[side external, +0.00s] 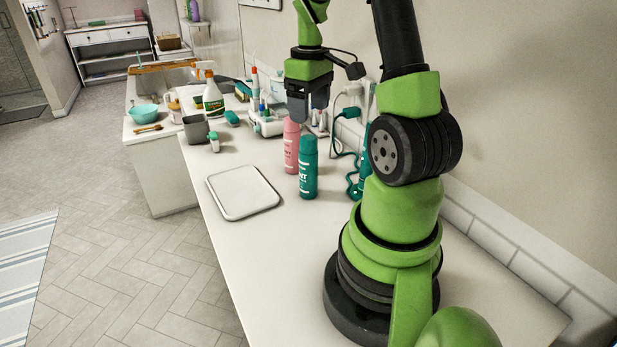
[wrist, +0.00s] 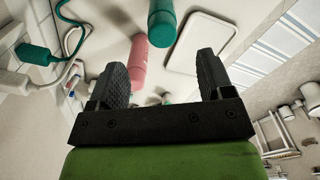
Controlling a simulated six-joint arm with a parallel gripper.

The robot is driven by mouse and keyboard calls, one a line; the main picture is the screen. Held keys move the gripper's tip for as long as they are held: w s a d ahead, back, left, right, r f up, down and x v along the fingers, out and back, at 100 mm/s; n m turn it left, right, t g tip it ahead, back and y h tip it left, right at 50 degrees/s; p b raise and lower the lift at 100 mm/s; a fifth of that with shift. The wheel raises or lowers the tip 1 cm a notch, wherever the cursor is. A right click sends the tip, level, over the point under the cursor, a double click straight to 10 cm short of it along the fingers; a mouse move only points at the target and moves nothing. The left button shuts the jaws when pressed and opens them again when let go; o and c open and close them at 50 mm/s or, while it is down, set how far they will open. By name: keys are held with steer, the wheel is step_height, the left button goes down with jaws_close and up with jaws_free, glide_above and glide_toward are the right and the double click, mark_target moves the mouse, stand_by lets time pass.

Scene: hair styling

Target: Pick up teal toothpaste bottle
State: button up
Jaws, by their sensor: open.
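The teal bottle (side external: 308,170) stands upright on the white counter, right of and in front of a pink bottle (side external: 291,148). In the wrist view the teal bottle (wrist: 162,24) shows at the top, cut off by the frame edge. The pink bottle (wrist: 138,60) is below and left of it there. My gripper (side external: 306,112) points down above and behind the bottles in the side view. In the wrist view my gripper (wrist: 162,62) has its two black fingers wide apart, with nothing held between them. The bottles appear beyond the fingers, not touched by them.
A white tray (side external: 243,192) lies left of the bottles. A teal device with a coiled cord (side external: 354,187) is near the wall. The counter's front is clear.

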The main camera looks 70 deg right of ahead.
mark_target(309, 137)
step_height(309, 137, down, 10)
steer(key=shift+w+a+r, duration=0.1)
stand_by(0.4)
